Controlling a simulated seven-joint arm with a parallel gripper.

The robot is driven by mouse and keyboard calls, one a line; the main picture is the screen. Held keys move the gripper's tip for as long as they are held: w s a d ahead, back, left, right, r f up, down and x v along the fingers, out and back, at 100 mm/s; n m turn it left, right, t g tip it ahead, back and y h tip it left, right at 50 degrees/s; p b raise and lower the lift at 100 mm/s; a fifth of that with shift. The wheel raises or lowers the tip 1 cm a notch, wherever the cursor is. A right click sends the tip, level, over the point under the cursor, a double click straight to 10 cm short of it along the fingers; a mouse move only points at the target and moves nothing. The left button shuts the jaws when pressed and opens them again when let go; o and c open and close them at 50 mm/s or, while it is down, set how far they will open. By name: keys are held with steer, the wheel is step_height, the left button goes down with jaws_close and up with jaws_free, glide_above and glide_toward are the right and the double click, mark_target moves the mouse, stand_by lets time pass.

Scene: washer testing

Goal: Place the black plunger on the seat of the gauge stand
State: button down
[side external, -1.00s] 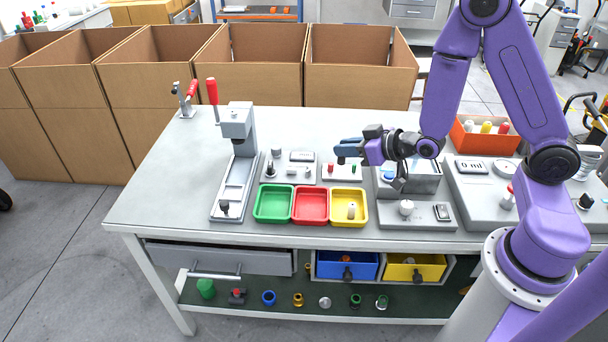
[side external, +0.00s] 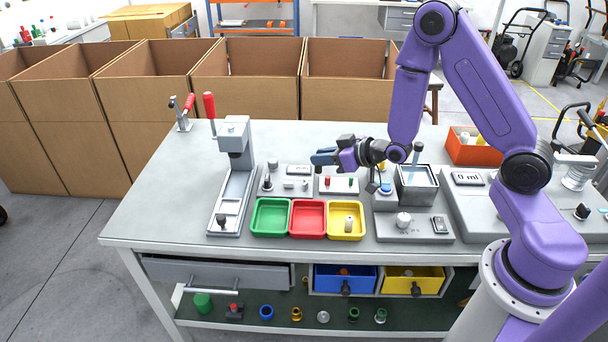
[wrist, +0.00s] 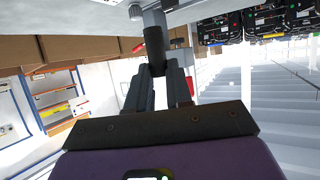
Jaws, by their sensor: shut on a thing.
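My gripper (side external: 322,157) is held level above the middle of the bench and points left. In the wrist view its fingers (wrist: 158,92) are closed on a dark, narrow piece, seemingly the black plunger (wrist: 156,52). In the side view I cannot make the plunger out clearly against the fingers. A low grey fixture (side external: 286,190) with a small post and a display stands below and left of my gripper, behind the green and red trays. It may be the gauge stand, but I cannot tell for sure. Its seat is too small to make out. The gripper is clear of it.
A tall grey press (side external: 235,145) with a red handle stands to the left. Green (side external: 271,231), red (side external: 307,233) and yellow (side external: 346,234) trays line the front. A grey tank (side external: 416,192) and an orange bin (side external: 474,158) are at right.

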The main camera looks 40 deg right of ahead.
steer(key=w+f, duration=0.6)
steer(key=w, duration=0.1)
steer(key=shift+f, duration=0.3)
steer(key=shift+w+f, duration=0.15)
steer(key=shift+f, duration=1.6)
steer(key=shift+f, duration=0.1)
steer(key=c, duration=1)
jaws_free()
steer(key=shift+c, duration=0.2)
